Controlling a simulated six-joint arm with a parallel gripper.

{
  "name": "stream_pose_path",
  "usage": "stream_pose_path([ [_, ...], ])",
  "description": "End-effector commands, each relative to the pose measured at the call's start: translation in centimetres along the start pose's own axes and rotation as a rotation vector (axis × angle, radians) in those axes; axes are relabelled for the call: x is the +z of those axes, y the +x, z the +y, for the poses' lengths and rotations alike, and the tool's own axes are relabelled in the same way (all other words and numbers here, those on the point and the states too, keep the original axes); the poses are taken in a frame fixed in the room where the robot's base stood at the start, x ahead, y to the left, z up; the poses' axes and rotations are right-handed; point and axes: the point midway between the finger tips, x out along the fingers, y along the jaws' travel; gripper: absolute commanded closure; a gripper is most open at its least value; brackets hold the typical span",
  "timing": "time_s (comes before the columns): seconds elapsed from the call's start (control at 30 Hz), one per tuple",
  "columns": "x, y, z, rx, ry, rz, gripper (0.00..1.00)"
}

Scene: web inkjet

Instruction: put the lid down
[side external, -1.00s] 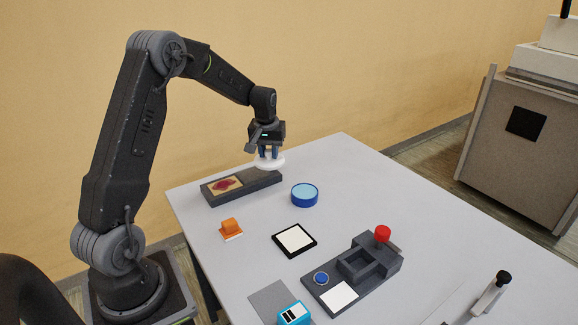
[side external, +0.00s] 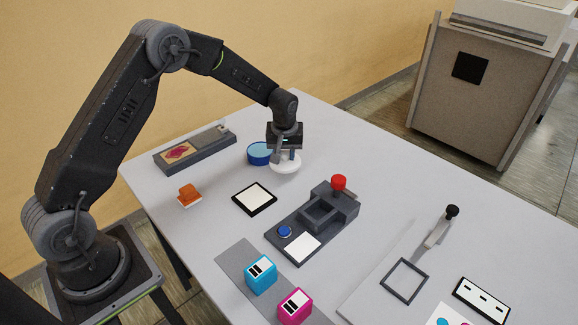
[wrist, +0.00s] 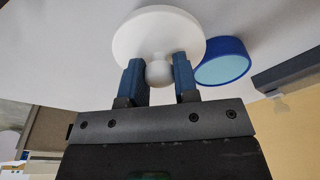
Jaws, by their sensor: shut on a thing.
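The lid (side external: 285,168) is a white disc with a round knob on top. My gripper (side external: 285,155) is shut on the knob, with the lid hanging level beneath it, close to the table; I cannot tell whether it touches. In the wrist view the lid (wrist: 158,33) fills the space past the fingers, and the knob (wrist: 159,72) sits between the two blue fingertips (wrist: 160,78). A round blue tub (side external: 259,153) with a light blue top surface stands just left of the lid. It also shows right of the lid in the wrist view (wrist: 222,63).
A dark tray (side external: 195,148) lies at the back left. An orange-topped block (side external: 189,195) and a black-framed white pad (side external: 254,198) lie in front. A dark station with a red knob (side external: 339,182) stands close by on the right. Cyan (side external: 261,275) and magenta (side external: 295,306) cartridges stand nearer.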

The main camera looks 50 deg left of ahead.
Motion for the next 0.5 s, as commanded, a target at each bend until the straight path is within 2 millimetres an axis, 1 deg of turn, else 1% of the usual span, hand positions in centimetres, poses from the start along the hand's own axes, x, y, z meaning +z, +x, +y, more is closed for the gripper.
stream_pose_path([
  [0.03,0.1,0.4,0.6,0.0,0.002,0.0,0.95],
  [0.1,0.3,0.6,1.0,0.0,0.001,0.0,0.95],
  [0.27,0.5,1.5,1.2,-0.002,0.0,-0.001,0.95],
  [0.4,0.8,3.5,1.1,-0.002,0.0,-0.002,0.95],
  [0.5,0.9,4.5,1.1,-0.001,0.0,-0.001,0.95],
])
